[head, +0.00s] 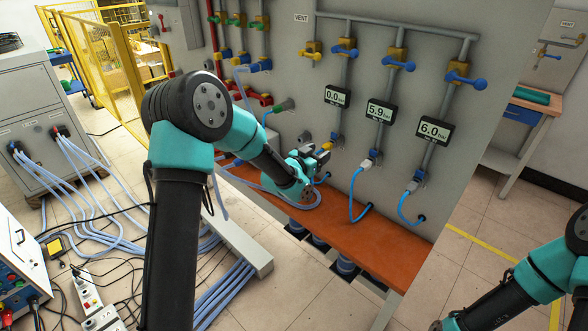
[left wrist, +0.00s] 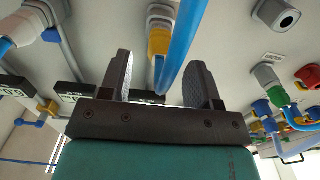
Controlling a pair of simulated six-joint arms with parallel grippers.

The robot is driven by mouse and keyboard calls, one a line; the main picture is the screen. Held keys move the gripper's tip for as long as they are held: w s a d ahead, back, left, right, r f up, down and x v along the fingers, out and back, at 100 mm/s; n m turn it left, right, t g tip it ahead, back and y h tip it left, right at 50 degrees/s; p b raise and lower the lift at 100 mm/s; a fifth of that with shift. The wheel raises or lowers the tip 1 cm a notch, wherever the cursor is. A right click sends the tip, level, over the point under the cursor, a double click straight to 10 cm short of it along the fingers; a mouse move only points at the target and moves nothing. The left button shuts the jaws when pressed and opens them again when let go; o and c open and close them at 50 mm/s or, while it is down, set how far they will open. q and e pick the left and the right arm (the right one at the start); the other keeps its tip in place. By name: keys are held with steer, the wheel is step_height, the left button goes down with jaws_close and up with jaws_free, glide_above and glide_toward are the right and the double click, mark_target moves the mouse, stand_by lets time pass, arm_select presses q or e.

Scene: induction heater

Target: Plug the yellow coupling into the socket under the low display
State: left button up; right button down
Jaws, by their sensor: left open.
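The low display (head: 337,96) reads 0.0 bar on the grey panel. Its grey socket (head: 335,137) hangs on the pipe below it. The yellow coupling (head: 327,146) is just beneath that socket, partly hidden by my left gripper (head: 320,155). In the left wrist view the yellow coupling (left wrist: 158,42) lies in line with a grey fitting (left wrist: 160,14); I cannot tell how far it is seated. A blue hose (left wrist: 181,45) passes close by it. My left gripper (left wrist: 158,80) is open, its fingers on either side of the coupling and hose. My right gripper is out of view.
Displays reading 5.9 (head: 380,110) and 6.0 (head: 433,131) are to the right, with blue hoses (head: 356,190) plugged in below. An orange shelf (head: 370,237) runs under the panel. An empty grey port (left wrist: 279,15) shows in the left wrist view.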

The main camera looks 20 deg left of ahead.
arm_select(q)
steer(key=v, duration=1.2)
steer(key=shift+s, duration=0.1)
steer(key=s+f+n+g+y, duration=0.2)
steer(key=s+f+g, duration=0.15)
steer(key=f, duration=0.95)
steer(key=s+d+f+n+g, duration=0.2)
steer(key=s+f+g, duration=0.4)
steer(key=s+f, duration=0.4)
steer(key=s+d+f+n+g, duration=0.2)
steer(key=s+f+g, duration=0.4)
steer(key=s+f, duration=0.4)
steer(key=shift+s+f, duration=0.3)
steer(key=shift+s, duration=0.85)
steer(key=shift+g+y, duration=0.25)
steer(key=shift+y, duration=0.05)
